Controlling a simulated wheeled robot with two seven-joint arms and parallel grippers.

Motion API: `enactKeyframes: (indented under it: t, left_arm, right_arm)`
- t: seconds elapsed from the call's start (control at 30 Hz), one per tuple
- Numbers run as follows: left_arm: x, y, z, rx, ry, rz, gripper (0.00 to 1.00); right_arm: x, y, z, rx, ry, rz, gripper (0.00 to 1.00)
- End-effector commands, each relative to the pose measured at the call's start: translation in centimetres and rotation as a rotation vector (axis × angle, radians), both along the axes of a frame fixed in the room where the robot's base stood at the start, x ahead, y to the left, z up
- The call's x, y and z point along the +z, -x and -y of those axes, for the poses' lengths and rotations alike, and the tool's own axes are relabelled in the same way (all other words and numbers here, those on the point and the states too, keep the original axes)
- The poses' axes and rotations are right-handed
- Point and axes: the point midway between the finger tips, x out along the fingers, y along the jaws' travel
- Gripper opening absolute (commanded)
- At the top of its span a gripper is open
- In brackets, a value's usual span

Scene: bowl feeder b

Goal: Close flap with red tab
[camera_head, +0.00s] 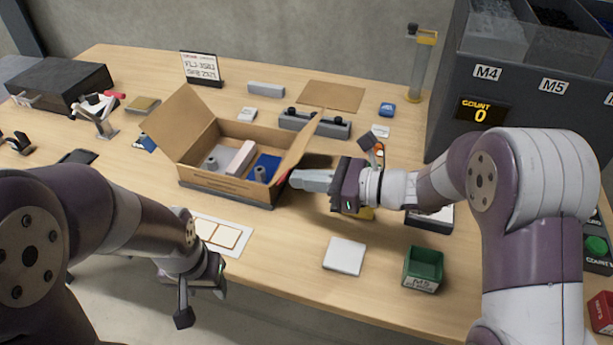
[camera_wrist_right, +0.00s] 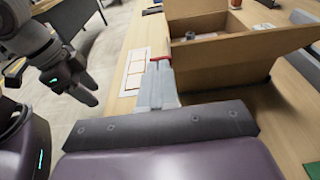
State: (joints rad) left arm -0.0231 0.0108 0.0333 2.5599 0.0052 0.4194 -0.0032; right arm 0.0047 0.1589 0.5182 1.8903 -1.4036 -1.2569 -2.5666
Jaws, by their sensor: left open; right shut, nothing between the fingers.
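An open cardboard box (camera_head: 225,183) stands mid-table. Its left flap (camera_head: 180,118) stands up and leans outward; its right flap (camera_head: 301,143) also stands up, tilted outward. A small red tab (camera_wrist_right: 161,58) shows at the fingertips in the right wrist view, beside the box's large slanted flap (camera_wrist_right: 240,58). My right gripper (camera_head: 294,180) is shut and empty, its tips close to the box's right side; whether they touch the tab is unclear. My left gripper (camera_head: 198,292) is open and empty, low in front of the table edge.
The box holds a pale block (camera_head: 240,158), a blue item (camera_head: 265,166) and grey parts. A white card with panels (camera_head: 222,234) lies in front of it. A white square (camera_head: 345,255) and a green bin (camera_head: 423,268) stand front right. A grey fixture (camera_head: 315,124) is behind.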

Motion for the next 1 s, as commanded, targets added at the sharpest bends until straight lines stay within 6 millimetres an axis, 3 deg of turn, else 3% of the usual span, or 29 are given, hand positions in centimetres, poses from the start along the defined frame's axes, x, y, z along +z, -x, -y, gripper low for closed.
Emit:
enactKeyframes:
  t: [1.0]
  left_arm:
    - [2.3,0.0,0.0,0.0,0.0,0.0,0.5]
  right_arm:
    - [1.5,-0.3,-1.0,0.003,0.14,-0.043,0.0]
